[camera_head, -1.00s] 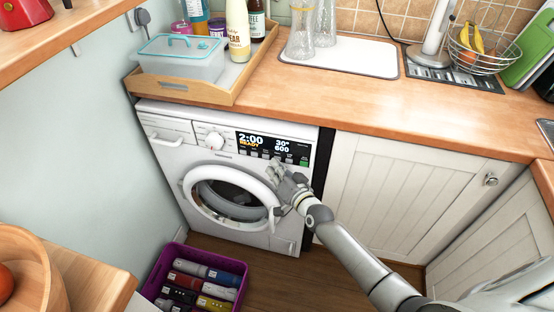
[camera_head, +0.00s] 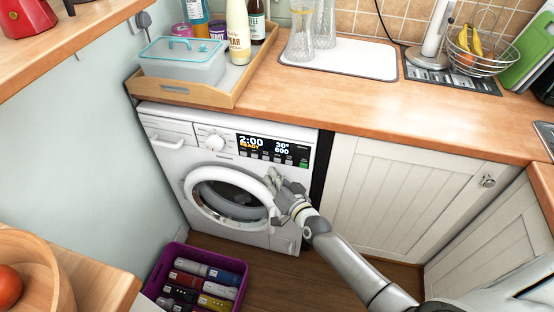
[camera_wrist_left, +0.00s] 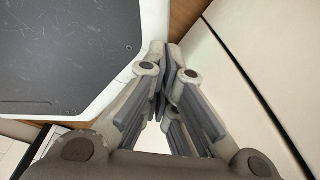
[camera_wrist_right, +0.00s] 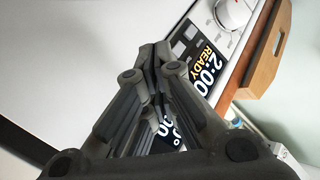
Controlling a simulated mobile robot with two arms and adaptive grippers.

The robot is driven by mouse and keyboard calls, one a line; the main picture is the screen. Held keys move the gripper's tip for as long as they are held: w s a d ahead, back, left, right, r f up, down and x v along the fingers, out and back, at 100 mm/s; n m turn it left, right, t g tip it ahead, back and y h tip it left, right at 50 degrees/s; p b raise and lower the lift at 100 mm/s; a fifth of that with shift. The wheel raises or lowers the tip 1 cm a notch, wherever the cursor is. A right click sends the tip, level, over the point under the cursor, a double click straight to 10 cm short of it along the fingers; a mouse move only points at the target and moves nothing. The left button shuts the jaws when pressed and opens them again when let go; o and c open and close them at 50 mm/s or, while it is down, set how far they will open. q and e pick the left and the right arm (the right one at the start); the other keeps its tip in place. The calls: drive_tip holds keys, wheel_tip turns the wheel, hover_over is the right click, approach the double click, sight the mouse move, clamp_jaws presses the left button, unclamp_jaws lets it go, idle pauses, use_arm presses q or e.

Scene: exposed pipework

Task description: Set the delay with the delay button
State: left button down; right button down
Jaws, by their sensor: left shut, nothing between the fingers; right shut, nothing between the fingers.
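The white washing machine (camera_head: 170,150) stands under the counter with its round door closed. Its black display panel (camera_head: 272,149) reads 2:00, READY, 30° and 600, with a row of small buttons (camera_head: 265,156) below the digits. I cannot read which one is the delay button. My right gripper (camera_head: 272,178) is shut and empty, in front of the machine below the panel, apart from the buttons. In the right wrist view its fingers (camera_wrist_right: 152,55) cover part of the display (camera_wrist_right: 203,66). My left gripper (camera_wrist_left: 165,60) is shut and empty in the left wrist view, away from the panel.
A wooden tray (camera_head: 190,90) with a lidded box and bottles sits on the counter above the machine. A purple crate (camera_head: 170,262) of bottles stands on the floor at front left. White cabinet doors (camera_head: 400,190) are to the right. The machine's knob (camera_head: 214,142) sits left of the display.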

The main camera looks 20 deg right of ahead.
drive_tip(key=s+a, duration=0.1)
drive_tip(key=s+a+p, duration=0.1)
drive_tip(key=s, duration=0.1)
idle(0.9)
drive_tip(key=s+d+f+n+g+h, duration=0.15)
drive_tip(key=s+f+g, duration=0.25)
drive_tip(key=s+f, duration=0.65)
drive_tip(key=s+d+f+n+g, duration=0.1)
drive_tip(key=s+f+n+g, duration=0.15)
drive_tip(key=s+f, duration=0.8)
drive_tip(key=s+d+f+n+g, duration=0.1)
drive_tip(key=s+f+g, duration=0.1)
drive_tip(key=s+f, duration=0.3)
drive_tip(key=s+d+f+n+g+h, duration=0.1)
drive_tip(key=s+f, duration=0.5)
drive_tip(key=s, duration=0.7)
drive_tip(key=s+d+f+n+g, duration=0.1)
drive_tip(key=s+f+g, duration=0.4)
drive_tip(key=s, duration=0.5)
drive_tip(key=shift+d+f+n+h, duration=0.35)
drive_tip(key=shift+d+f, duration=0.4)
drive_tip(key=shift+d, duration=0.15)
